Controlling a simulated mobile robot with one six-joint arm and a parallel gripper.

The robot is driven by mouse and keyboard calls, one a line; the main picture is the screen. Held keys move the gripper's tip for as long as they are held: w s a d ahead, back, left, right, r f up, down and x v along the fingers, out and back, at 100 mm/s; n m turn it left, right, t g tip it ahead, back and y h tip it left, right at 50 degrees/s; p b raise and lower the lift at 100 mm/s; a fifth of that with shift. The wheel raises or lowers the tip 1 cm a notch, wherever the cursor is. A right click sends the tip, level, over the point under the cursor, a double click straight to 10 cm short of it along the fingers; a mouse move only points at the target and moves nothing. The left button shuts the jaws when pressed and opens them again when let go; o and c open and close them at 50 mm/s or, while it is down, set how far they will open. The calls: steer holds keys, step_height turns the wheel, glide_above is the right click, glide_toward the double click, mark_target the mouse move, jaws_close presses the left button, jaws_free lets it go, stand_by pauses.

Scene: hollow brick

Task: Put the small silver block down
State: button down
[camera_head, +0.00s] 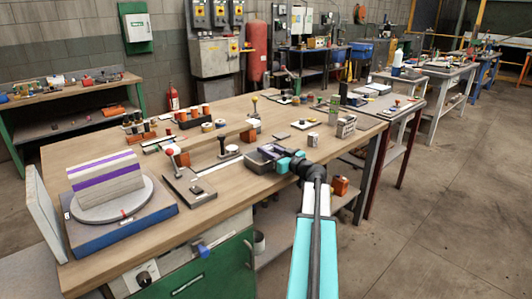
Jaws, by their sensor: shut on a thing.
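My arm reaches in from the bottom of the view over the front right edge of the wooden workbench (110,160). My gripper (268,154) is low over the bench, at or just above a dark grey tray (256,167). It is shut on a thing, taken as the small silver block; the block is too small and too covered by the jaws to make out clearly. I cannot tell whether it touches the tray or the bench.
A small grey-white object (314,139) and a grey wire-like holder (346,126) stand right of the gripper. A red-knobbed lever fixture (183,160) is to the left. A turntable (112,203) carries a striped block (105,180).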

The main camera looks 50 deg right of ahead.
steer(key=shift+s+a+f+b, duration=0.1)
steer(key=shift+f+b, duration=0.5)
steer(key=shift+b, duration=0.05)
steer(key=c, duration=1.4)
jaws_free()
steer(key=shift+o, duration=0.2)
steer(key=shift+r+p, duration=0.2)
steer(key=shift+p, duration=0.2)
steer(key=shift+r+p, duration=0.4)
steer(key=shift+p, duration=0.45)
steer(key=s, duration=1.1)
steer(key=shift+s+a+r+b, duration=0.2)
steer(key=shift+s+a+b, duration=0.15)
steer(key=shift+s+b, duration=0.05)
steer(key=shift+r, duration=0.1)
